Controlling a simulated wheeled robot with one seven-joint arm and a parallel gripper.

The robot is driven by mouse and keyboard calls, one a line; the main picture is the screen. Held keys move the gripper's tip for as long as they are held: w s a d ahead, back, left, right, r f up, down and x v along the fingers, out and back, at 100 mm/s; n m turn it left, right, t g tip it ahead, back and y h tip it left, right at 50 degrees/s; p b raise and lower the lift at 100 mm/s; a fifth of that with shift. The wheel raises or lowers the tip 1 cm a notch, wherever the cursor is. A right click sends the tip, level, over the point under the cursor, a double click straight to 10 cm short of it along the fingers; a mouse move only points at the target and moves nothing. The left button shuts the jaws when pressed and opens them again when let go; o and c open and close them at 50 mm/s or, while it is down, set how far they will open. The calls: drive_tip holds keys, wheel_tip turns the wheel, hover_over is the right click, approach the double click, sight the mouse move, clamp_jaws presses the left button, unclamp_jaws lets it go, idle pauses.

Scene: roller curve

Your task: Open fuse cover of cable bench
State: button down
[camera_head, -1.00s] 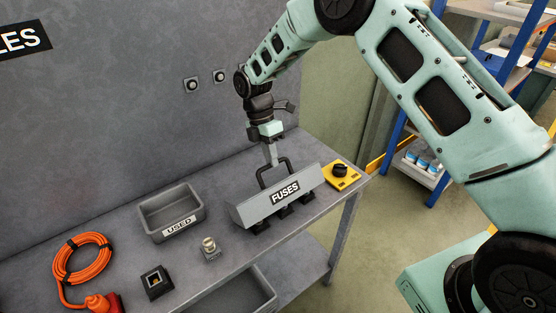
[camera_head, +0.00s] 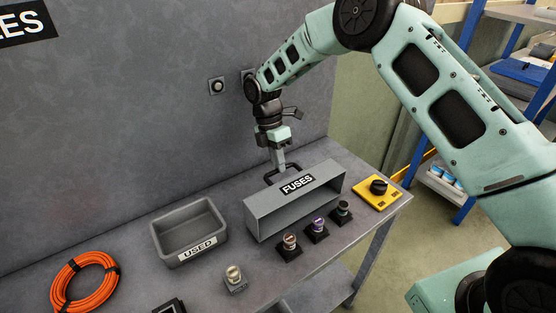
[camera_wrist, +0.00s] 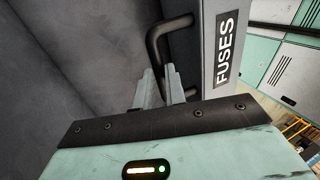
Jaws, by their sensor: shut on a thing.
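The fuse cover (camera_head: 262,213) is a long grey box-shaped lid with a "FUSES" label, on the right half of the grey bench. It is tilted up and back, its hollow front side facing me. Several fuses in black bases, one with a purple fuse (camera_head: 318,225), stand uncovered in front of it. My gripper (camera_head: 279,168) is shut on the cover's black handle at the back top edge. In the wrist view the fingers (camera_wrist: 161,92) are at the black handle (camera_wrist: 154,45), beside the cover's labelled face (camera_wrist: 208,70).
A grey "USED" bin (camera_head: 165,245) stands left of the cover. A loose fuse on a base (camera_head: 235,280) is in front of it. A yellow box with a black knob (camera_head: 365,196) is close to the right. An orange cable coil (camera_head: 62,285) lies far left. The wall is close behind.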

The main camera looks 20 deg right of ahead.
drive_tip(key=shift+w+a+f, duration=0.15)
drive_tip(key=shift+w+f, duration=0.2)
drive_tip(key=shift+w, duration=0.1)
drive_tip(key=c, duration=1.5)
unclamp_jaws()
drive_tip(key=shift+o, duration=0.2)
wheel_tip(320, 180, up, 10)
drive_tip(key=b, duration=0.3)
drive_tip(key=shift+a, duration=0.1)
